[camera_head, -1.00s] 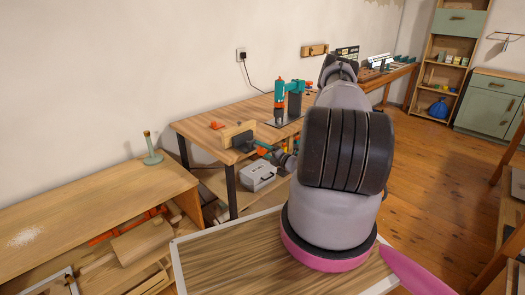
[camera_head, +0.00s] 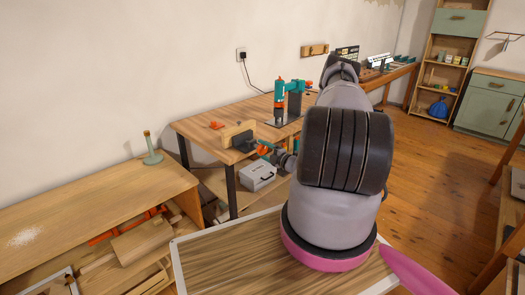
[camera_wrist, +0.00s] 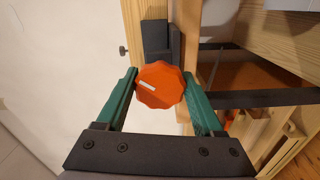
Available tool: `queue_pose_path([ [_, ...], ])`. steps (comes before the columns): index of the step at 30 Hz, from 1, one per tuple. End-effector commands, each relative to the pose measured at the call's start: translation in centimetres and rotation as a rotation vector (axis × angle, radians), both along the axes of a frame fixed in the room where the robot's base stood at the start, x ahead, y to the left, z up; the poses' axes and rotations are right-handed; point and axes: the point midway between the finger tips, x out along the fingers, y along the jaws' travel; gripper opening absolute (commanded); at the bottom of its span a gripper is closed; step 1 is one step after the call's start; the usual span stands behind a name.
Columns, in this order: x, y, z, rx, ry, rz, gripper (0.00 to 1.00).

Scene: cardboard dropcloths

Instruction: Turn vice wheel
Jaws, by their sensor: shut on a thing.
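The vice wheel is an orange scalloped knob with a short white mark, in the middle of the wrist view (camera_wrist: 160,85). My gripper (camera_wrist: 161,90) has its two green fingers closed on the wheel's left and right sides. The dark vice body (camera_wrist: 155,38) shows behind the wheel, against the wooden bench edge. In the head view the vice (camera_head: 243,139) is at the near edge of the workbench (camera_head: 205,130), with a wooden piece beside it. My gripper (camera_head: 265,149) is there at the wheel; my arm hides part of this area.
A green and orange drill-like tool (camera_head: 280,92) stands on the workbench. A grey case (camera_head: 258,175) sits on the shelf below. A lower wooden bench (camera_head: 90,215) with a green bottle-shaped object (camera_head: 151,150) is at left. Wooden floor (camera_head: 425,150) is open at right.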

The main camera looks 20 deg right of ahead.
Motion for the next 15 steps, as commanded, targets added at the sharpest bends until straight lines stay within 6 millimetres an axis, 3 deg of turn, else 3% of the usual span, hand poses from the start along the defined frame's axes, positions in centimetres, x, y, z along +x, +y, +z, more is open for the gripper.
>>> queue_pose_path([
  [7, -0.13, -0.14, -0.15, -0.002, 0.003, -0.003, 0.14],
  [8, -0.14, -0.15, -0.15, -0.002, 0.003, -0.003, 0.73],
  [10, -0.12, -0.13, -0.14, -0.002, 0.003, -0.003, 0.99],
  [15, -0.08, -0.08, -0.09, -0.002, 0.002, -0.001, 0.99],
])
